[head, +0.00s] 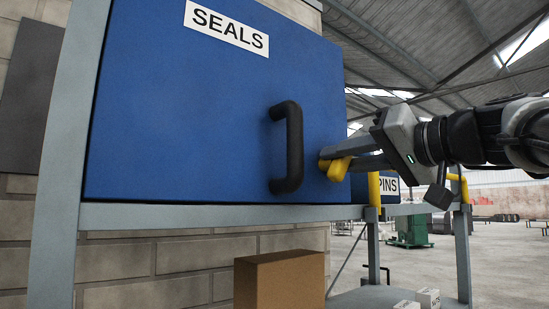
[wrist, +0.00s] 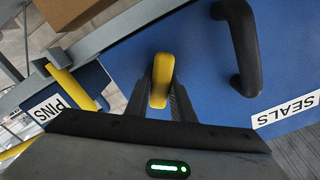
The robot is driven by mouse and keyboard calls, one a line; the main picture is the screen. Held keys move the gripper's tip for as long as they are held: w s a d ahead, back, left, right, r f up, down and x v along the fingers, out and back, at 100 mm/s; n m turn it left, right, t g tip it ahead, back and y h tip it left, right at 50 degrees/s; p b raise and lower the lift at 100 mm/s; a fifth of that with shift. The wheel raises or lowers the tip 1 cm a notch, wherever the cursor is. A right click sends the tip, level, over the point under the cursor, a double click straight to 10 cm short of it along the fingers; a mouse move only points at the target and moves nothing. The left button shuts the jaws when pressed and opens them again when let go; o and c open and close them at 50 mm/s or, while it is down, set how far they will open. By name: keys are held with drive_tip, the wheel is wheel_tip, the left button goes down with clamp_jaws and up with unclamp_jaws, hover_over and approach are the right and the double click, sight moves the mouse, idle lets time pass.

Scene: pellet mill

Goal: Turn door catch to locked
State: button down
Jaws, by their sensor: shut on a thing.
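The yellow door catch (head: 336,168) sits at the right edge of the blue SEALS door (head: 190,110), beside the black handle (head: 288,148). In the wrist view the catch (wrist: 162,80) lies between my two fingers. My gripper (head: 350,158) reaches in from the right and is shut on the catch; in the wrist view the gripper (wrist: 162,95) shows a finger on each side of it. In the head view the catch is tilted, and my fingers hide part of it. The door lies flush in its frame as far as I can see. No lock marking is visible.
The black handle stands out from the door close to the left of my fingers. A PINS box (head: 388,186) and yellow rails (head: 374,190) are at the right. A cardboard box (head: 280,280) stands below the grey frame (head: 200,215).

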drive_tip(key=m+p, duration=0.1)
drive_tip(key=m, duration=0.4)
drive_tip(key=shift+d+f+m, duration=0.1)
drive_tip(key=shift+m, duration=0.2)
drive_tip(key=m+p, duration=0.1)
drive_tip(key=m, duration=0.1)
drive_tip(key=m+p, duration=0.1)
drive_tip(key=m, duration=0.2)
drive_tip(key=shift+w+f, duration=0.1)
drive_tip(key=shift+f, duration=0.1)
drive_tip(key=shift+m, duration=0.3)
drive_tip(key=c, duration=1.6)
unclamp_jaws()
drive_tip(key=shift+o, duration=0.2)
drive_tip(key=shift+d, duration=0.1)
drive_tip(key=v, duration=1.7)
drive_tip(key=shift+b, duration=0.3)
